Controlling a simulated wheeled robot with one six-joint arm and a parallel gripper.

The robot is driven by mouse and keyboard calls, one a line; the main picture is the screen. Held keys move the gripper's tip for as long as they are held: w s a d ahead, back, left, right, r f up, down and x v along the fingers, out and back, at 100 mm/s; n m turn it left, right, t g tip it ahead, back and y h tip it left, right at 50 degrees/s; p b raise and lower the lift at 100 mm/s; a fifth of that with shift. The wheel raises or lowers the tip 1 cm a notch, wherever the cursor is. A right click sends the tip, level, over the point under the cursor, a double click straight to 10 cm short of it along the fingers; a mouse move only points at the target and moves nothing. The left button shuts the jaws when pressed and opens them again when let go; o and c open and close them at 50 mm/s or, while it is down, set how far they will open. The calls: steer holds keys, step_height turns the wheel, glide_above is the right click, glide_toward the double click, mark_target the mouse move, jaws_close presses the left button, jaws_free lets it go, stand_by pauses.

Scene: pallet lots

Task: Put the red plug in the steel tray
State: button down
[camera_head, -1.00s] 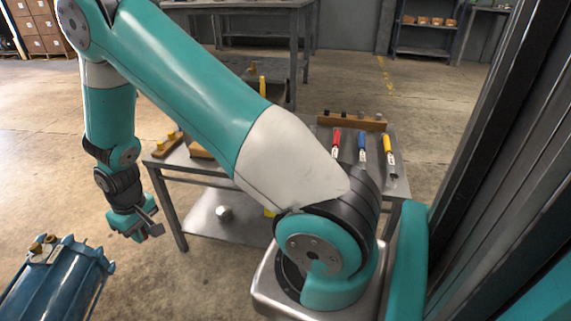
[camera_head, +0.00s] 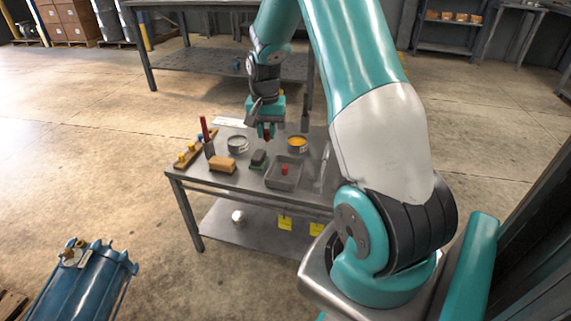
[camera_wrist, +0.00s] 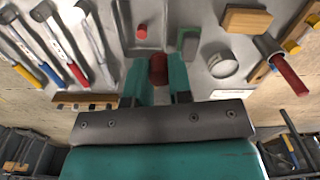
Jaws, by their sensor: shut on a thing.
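My gripper (camera_head: 267,132) is shut on a red plug (camera_wrist: 158,70), which shows between the jaws in the wrist view. In the head view my gripper is above the table, behind and left of the steel tray (camera_head: 284,185). The tray is a shallow grey box, also in the wrist view (camera_wrist: 128,18). Another red plug (camera_head: 284,170) stands inside the tray; it also shows in the wrist view (camera_wrist: 141,31). The held plug is outside the tray, and the jaws hide part of it.
On the table (camera_head: 195,180) are a dark green block (camera_head: 259,159) left of the tray, a wooden block (camera_head: 222,164), a grey round tin (camera_head: 237,144) and an orange-filled tin (camera_head: 297,143). A cup with a red-handled tool (camera_head: 206,135) stands left. Several hand tools (camera_wrist: 60,45) lie to one side.

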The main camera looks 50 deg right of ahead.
steer(key=s+d+r+m, duration=0.2)
steer(key=d+r, duration=0.1)
steer(key=r, duration=0.1)
steer(key=b, duration=0.4)
glide_toward(282, 173)
steer(key=f, duration=0.2)
steer(key=s+a+f, duration=0.1)
steer(key=f, duration=0.4)
steer(key=shift+s+a+f, duration=0.2)
steer(key=shift+a+f, duration=0.2)
steer(key=c, duration=1)
jaws_free()
steer(key=shift+c, duration=0.2)
